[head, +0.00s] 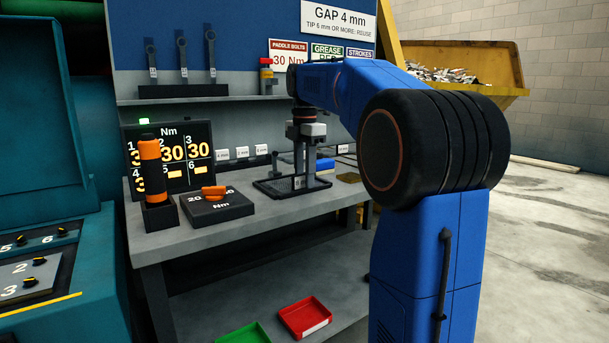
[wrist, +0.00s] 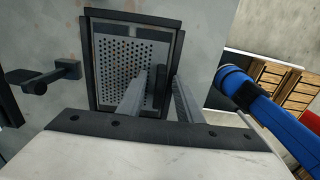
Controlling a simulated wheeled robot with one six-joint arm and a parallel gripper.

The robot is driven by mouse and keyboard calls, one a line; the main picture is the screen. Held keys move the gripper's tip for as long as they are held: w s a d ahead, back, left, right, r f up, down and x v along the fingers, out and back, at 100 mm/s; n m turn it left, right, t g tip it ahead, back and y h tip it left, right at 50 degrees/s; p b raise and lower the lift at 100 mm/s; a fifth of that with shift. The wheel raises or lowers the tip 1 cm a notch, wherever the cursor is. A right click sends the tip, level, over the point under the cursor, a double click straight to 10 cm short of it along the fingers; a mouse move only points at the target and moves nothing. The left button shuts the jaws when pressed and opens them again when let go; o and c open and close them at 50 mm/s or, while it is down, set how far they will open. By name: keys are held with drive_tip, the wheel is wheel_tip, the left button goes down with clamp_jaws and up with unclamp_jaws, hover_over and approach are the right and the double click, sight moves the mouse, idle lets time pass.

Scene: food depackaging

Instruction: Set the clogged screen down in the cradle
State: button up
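A grey perforated screen (wrist: 116,63) lies inside the dark-rimmed cradle (wrist: 90,96) on the bench in the wrist view. A black upright handle (wrist: 158,86) rises on the screen. My gripper (wrist: 159,76) has its fingers on either side of this handle; they stand apart and look wider than it, with a gap at the right finger. In the head view my gripper (head: 304,172) points down over the cradle (head: 268,186). The screen itself is hard to make out there, and my gripper hides part of the cradle.
A torque display (head: 172,152), an orange-handled tool (head: 151,160) and a black block with an orange knob (head: 216,205) stand to the left on the bench. A blue object (head: 325,165) is behind my gripper. Red (head: 305,318) and green (head: 243,335) trays sit below.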

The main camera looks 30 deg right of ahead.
wheel_tip(320, 180, up, 12)
idle(0.7)
idle(0.4)
